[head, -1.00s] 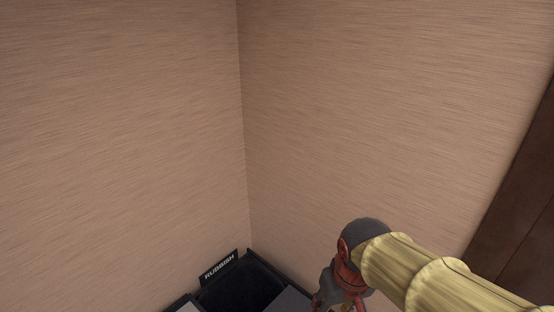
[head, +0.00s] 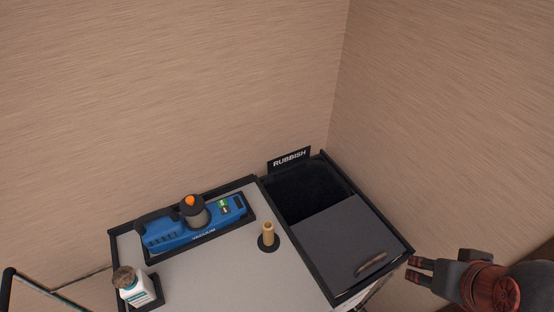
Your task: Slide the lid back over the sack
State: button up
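The grey lid (head: 345,240) lies over the near part of the black-rimmed rubbish bin (head: 393,228) on the cart's right side. It has a handle (head: 371,263) near its front edge. The far part of the bin is uncovered, and a dark opening (head: 305,190) shows there below the RUBBISH sign (head: 290,159). Only blackness shows inside, so I cannot make out the sack clearly. My gripper (head: 418,271) is just right of the bin's right front corner, apart from the handle. Its fingers look spread, with nothing between them.
The cart's grey top (head: 225,280) holds a blue vacuum unit (head: 190,228) in a black tray, a short wooden peg (head: 268,235) and a white bottle (head: 135,287). Walls (head: 440,130) meet in a corner close behind the bin. A dark rail (head: 30,285) is at lower left.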

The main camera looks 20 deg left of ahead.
aim_at(345, 241)
jog(key=u, duration=1.1)
jog(key=k+l, duration=0.25)
jog(key=k, duration=0.25)
jog(key=k+l+u, duration=0.1)
jog(key=k, duration=0.35)
jog(key=k+l, duration=0.3)
jog(key=k, duration=0.2)
